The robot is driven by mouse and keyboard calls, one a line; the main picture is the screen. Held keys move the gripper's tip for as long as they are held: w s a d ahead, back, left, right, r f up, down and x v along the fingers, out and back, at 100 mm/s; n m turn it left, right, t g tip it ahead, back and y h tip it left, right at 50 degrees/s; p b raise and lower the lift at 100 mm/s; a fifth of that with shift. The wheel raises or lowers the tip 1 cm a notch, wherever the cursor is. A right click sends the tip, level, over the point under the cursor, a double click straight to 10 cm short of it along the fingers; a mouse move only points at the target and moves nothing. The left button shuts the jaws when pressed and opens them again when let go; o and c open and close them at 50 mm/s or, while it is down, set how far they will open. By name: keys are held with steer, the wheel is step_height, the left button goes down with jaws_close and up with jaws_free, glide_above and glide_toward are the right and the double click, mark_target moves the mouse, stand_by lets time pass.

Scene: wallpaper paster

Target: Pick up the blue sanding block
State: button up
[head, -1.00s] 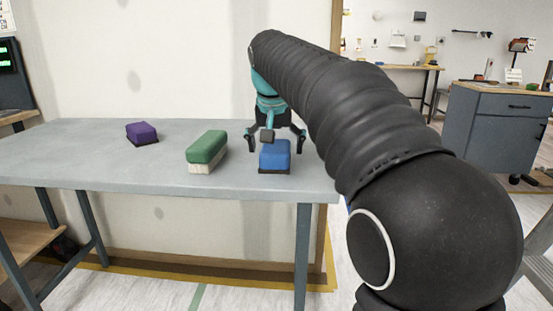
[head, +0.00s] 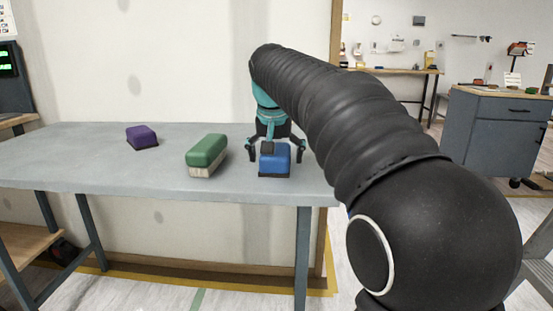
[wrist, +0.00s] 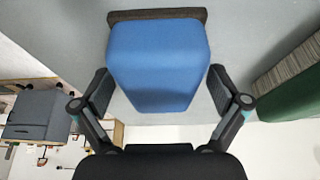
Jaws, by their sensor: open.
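The blue sanding block (head: 275,161) has a dark base and sits on the grey table near its right end. My gripper (head: 275,155) is open, low behind the block, with its fingers apart to the left and right of it. In the wrist view the blue sanding block (wrist: 160,65) lies between the fingers of my gripper (wrist: 160,95). A gap shows on each side, so the fingers do not appear to touch it. The block's far side is hidden in the head view.
A green block with a pale bristled underside (head: 206,155) stands left of the blue one. A purple block (head: 142,137) lies farther left on the grey table (head: 80,170). The table's right edge is close. A grey cabinet (head: 500,130) stands at the right.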

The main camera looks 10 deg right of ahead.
steer(key=shift+c, duration=0.3)
steer(key=c, duration=1.4)
steer(key=shift+r, duration=0.1)
step_height(320, 180, up, 4)
steer(key=shift+r+p, duration=0.1)
steer(key=shift+p, duration=0.75)
steer(key=s+d+r, duration=0.2)
steer(key=d, duration=0.1)
steer(key=s+d+r+p, duration=0.1)
steer(key=s+d+r, duration=0.1)
steer(key=d, duration=0.1)
steer(key=s+d+r, duration=0.2)
steer(key=d+r, duration=0.1)
steer(key=d, duration=0.1)
steer(key=shift+r+p, duration=0.1)
steer(key=shift+p, duration=0.25)
